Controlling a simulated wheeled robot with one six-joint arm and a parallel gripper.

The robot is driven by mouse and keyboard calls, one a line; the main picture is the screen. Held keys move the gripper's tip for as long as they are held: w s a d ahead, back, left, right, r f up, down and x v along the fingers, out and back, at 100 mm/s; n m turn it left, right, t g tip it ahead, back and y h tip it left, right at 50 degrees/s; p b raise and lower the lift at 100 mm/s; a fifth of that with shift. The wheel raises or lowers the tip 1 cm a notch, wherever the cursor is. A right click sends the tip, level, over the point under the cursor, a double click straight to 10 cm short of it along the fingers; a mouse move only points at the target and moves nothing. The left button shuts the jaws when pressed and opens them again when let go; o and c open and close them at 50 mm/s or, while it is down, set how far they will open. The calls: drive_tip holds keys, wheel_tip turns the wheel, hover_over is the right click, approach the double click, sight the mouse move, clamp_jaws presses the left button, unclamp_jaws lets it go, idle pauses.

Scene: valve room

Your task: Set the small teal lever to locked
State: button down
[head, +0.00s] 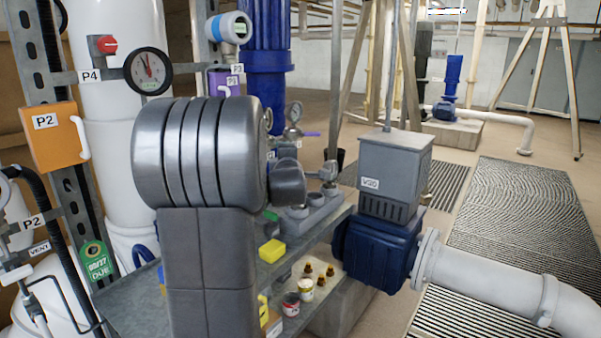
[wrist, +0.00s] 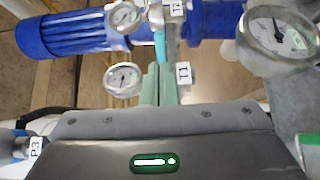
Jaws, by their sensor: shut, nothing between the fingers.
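A small teal lever (wrist: 160,46) shows in the wrist view at the upper middle, beside a grey pipe with a T2 tag. Only a short strip of it is visible, so I cannot tell which setting it is in. My gripper (wrist: 158,70) is shut and empty, its greenish-grey fingers together just below the lever in the picture. I cannot tell whether the fingertips touch it. In the head view my own arm covers the middle, and I cannot make out the teal lever or the fingertips.
Gauges stand left (wrist: 124,79) and right (wrist: 278,38) of the fingers, with a T1 tag (wrist: 183,73) close by. In the head view a shelf (head: 312,238) carries a yellow block (head: 271,251). A grey V20 box (head: 393,165) stands to the right.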

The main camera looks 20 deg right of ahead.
drive_tip(key=s+d, duration=0.2)
drive_tip(key=s, duration=0.6)
drive_tip(key=shift+s+d, duration=0.2)
drive_tip(key=shift+d, duration=0.05)
